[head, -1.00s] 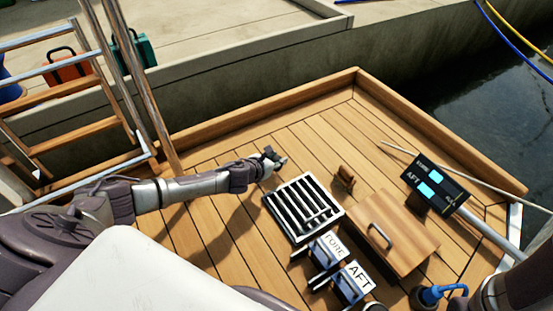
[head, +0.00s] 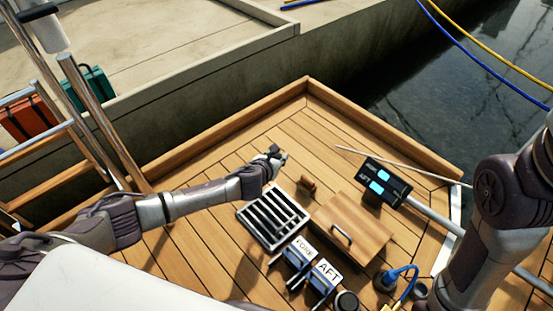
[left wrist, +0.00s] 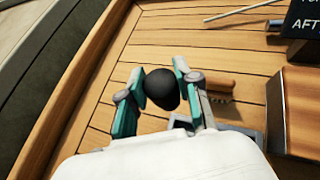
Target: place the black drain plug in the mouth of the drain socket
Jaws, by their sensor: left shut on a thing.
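My left gripper (head: 275,154) is shut on a black, rounded thing, which looks like the black drain plug (left wrist: 161,88). In the left wrist view the plug sits between the two teal fingertips, above the planks. In the head view the gripper is above the deck, beyond the metal grating and left of a small wooden brush. I cannot clearly identify the drain socket in either view. My right arm comes in at the right of the head view, but its gripper is out of frame.
The grating (head: 245,220) lies on the deck beside a wooden box lid with a handle (head: 362,215). The brush (head: 307,184) lies behind it. FORE and AFT labelled parts (head: 325,274), a blue plug (head: 397,276) and a black panel (head: 383,181) stand nearby. Raised wooden edging (head: 230,128) borders the deck.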

